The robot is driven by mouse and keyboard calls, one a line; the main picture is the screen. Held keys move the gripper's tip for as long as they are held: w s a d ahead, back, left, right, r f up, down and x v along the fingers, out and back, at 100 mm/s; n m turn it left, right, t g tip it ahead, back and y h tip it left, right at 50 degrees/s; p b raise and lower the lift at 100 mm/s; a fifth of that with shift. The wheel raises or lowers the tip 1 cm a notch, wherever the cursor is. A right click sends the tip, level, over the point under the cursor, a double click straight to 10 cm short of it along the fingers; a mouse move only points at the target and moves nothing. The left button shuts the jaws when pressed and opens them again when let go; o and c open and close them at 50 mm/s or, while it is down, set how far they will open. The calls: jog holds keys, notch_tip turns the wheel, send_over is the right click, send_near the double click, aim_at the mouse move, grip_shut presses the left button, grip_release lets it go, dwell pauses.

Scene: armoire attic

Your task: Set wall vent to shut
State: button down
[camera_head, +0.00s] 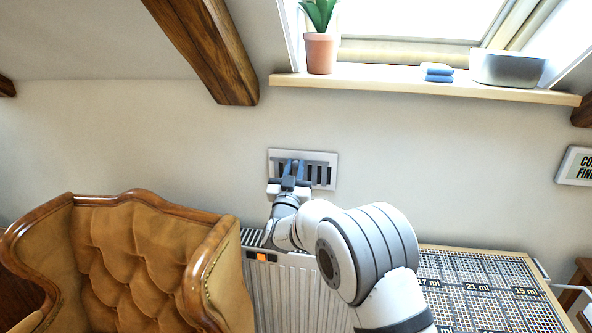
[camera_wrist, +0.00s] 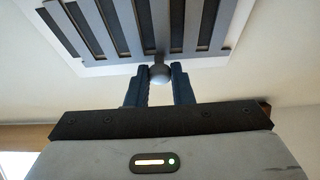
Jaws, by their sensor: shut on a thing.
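The wall vent (camera_head: 322,170) is a light plate with dark slots and grey slats, set in the wall below the window sill. In the wrist view the vent (camera_wrist: 205,35) fills the top, and dark gaps show between its slats. A small round grey knob (camera_wrist: 160,73) sticks out at its lower edge. My gripper (camera_wrist: 160,80) is at the vent, its two blue fingers on either side of the knob and closed on it. In the head view my gripper (camera_head: 291,172) covers the left part of the vent, and the knob is hidden.
A tufted brown armchair (camera_head: 135,250) stands at the left. The sill (camera_head: 400,82) above holds a potted plant (camera_head: 320,52), blue folded cloths (camera_head: 438,74) and a grey box (camera_head: 507,68).

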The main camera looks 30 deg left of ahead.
jog(key=shift+w+d+b, duration=0.25)
jog(key=shift+d+b, duration=0.55)
jog(key=shift+b, duration=0.25)
jog(key=shift+f, duration=0.1)
jog(key=c, duration=1.3)
grip_release()
jog(key=shift+d, duration=0.1)
jog(key=b+v, duration=0.1)
jog(key=v, duration=0.6)
jog(key=shift+s+d+f, duration=0.1)
jog(key=shift+s, duration=0.3)
